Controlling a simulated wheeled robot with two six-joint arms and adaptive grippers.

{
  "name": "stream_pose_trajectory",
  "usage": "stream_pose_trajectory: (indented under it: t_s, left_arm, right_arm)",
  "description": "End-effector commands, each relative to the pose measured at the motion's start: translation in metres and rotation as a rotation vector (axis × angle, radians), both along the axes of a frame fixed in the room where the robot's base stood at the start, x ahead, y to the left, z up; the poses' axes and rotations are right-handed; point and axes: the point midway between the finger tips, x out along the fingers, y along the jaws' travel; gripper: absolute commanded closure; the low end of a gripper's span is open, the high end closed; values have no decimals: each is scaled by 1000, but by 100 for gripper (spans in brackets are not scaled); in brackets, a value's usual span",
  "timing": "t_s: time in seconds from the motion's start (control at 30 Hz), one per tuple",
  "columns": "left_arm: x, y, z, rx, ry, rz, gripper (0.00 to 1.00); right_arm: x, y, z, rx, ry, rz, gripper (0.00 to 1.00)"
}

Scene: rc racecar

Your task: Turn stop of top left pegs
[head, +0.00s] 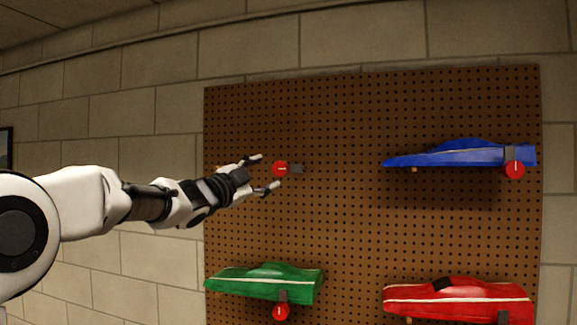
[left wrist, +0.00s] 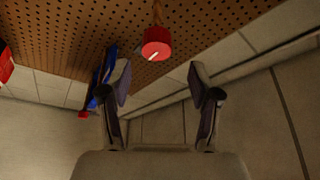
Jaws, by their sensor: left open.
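The top left stop has a red round knob (head: 280,168) on the brown pegboard, with a short grey bar (head: 297,169) pointing right. No car rests at this spot. In the left wrist view the knob (left wrist: 156,44) shows a white line on its face, and a wooden peg (left wrist: 157,12) shows behind it. My left gripper (head: 264,172) is open and empty just left of the knob in the head view, one finger above and one below its level. In the left wrist view the knob is beyond the fingertips (left wrist: 160,82), roughly between them. My right gripper is out of view.
A blue car (head: 445,155) with a red knob (head: 514,170) hangs top right. A green car (head: 265,282) is at lower left with its own red knob (head: 281,312). A red car (head: 460,300) is at lower right. Bare pegboard (head: 340,215) lies between them.

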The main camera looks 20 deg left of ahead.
Motion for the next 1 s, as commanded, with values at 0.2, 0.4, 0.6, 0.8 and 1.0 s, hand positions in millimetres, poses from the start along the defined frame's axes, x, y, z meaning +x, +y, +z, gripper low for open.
stream_pose_trajectory:
  t_s: [0.2, 0.4, 0.6, 0.8, 1.0]
  left_arm:
    - [40, -16, 15, 0, 4, -2, 37]
    - [61, -23, 15, -2, 5, -1, 37]
    - [62, -24, 13, -3, 5, -1, 37]
    - [62, -23, 13, -4, 4, -1, 94]
    - [61, -23, 15, -4, 1, -1, 96]
  right_arm:
    - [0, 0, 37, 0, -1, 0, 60]
    - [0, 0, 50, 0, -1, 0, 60]
    - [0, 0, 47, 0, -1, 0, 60]
    - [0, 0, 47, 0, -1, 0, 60]
    - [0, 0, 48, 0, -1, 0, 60]
